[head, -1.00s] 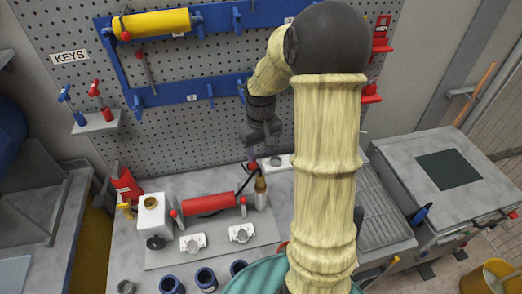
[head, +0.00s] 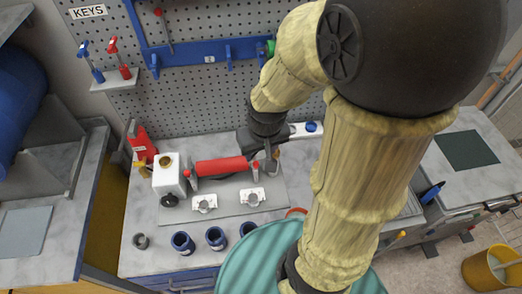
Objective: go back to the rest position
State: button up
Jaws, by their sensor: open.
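My gripper (head: 271,163) is at the right end of the red roller (head: 222,167), over the bench. It is open, but its fingertips are small and partly hidden, and I cannot tell whether they touch anything. My arm in pale yellow sleeving reaches forward from the right side of the head view and is bent down at the elbow.
The red roller lies on a grey plate (head: 236,205) with two white clamp blocks (head: 204,203). A white container (head: 169,175) stands left of it. Several blue cups (head: 182,243) line the front. Keys sit on a wall shelf (head: 118,78). A yellow bucket (head: 490,268) is at right.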

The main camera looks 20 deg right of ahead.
jog(key=shift+s+a, duration=0.15)
jog(key=shift+s, duration=0.2)
jog(key=s+b+x, duration=0.1)
jog(key=b+x, duration=0.5)
jog(key=b, duration=0.1)
jog(key=shift+s+f, duration=0.15)
jog(key=shift+f, duration=0.4)
dwell(0.7)
jog(key=shift+s, duration=0.1)
dwell(0.7)
